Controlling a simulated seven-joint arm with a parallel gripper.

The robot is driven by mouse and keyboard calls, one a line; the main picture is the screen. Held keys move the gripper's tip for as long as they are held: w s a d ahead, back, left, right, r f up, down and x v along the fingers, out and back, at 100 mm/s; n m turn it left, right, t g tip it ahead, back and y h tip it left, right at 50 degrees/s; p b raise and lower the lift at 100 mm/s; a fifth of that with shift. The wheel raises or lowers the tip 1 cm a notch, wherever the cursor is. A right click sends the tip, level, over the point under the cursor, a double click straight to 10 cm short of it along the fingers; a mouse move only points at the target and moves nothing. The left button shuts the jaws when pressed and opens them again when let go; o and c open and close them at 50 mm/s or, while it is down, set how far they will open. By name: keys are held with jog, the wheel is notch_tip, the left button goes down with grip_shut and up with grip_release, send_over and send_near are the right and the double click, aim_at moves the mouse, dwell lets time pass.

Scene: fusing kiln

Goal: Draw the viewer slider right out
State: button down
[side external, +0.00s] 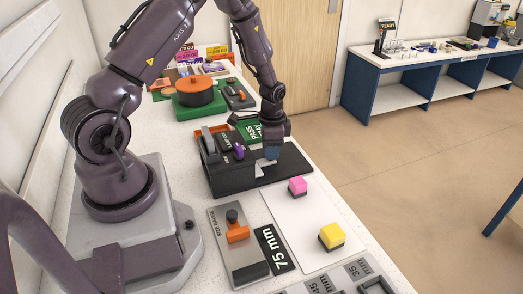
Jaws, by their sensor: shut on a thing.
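The kiln unit is a low black box (222,183) on the white bench, with a grey upright lever (208,141) and a purple knob (239,151) on its left part. My gripper (271,154) points down over the right part of the box, its blue fingertips at the top surface. It is shut on a small part there, which I take to be the viewer slider. The fingers hide the slider, so its shape and how far it is out cannot be told. A small pale patch (259,170) shows just below the fingertips on the box.
In front lie a grey gauge plate with an orange piece (238,233), a black "75 mm" plate (273,248), and a white sheet with pink (297,186) and yellow (331,236) blocks. Behind stand a green "PASS" sign (249,130) and an orange-lidded pot (196,91).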

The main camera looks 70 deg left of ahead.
jog(key=w, duration=0.8)
jog(key=shift+w, duration=0.3)
jog(key=c, duration=0.9)
grip_release()
notch_tip(320, 180, up, 13)
